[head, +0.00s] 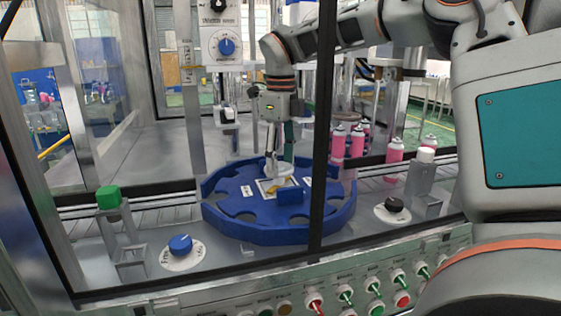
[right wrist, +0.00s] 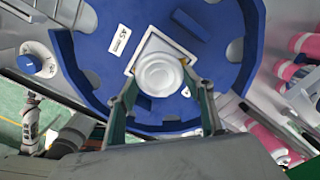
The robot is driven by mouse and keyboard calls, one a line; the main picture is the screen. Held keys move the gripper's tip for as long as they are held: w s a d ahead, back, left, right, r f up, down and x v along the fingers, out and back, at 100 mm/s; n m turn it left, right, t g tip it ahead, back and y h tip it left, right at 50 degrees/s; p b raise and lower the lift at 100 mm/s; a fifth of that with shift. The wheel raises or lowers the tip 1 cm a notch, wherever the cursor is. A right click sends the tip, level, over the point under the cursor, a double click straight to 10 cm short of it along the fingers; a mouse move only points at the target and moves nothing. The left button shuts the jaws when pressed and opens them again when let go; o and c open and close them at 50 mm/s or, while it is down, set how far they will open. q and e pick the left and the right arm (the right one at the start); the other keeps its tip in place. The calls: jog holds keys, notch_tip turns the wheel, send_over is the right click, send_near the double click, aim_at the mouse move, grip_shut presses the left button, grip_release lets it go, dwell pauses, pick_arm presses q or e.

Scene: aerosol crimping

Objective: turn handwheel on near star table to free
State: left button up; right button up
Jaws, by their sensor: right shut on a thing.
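The blue near star table (head: 228,213) is a round disc with pockets along its rim. It also fills the upper part of the right wrist view (right wrist: 85,65). The pale round handwheel (head: 284,171) sits at its middle, above a white square plate with a yellow mark (head: 279,185). In the right wrist view the handwheel (right wrist: 160,76) lies between the two fingers. My right gripper (head: 271,162) reaches down from above and is shut on the handwheel; its fingers show in the wrist view (right wrist: 158,85). My left gripper is not in view.
A dark frame post (head: 322,130) stands in front of the star table. Pink cans (head: 340,142) stand behind it at right. Push buttons (head: 345,297) line the front panel.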

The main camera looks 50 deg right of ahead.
aim_at(281, 166)
jog(key=o, duration=1.1)
jog(key=shift+r, duration=3.8)
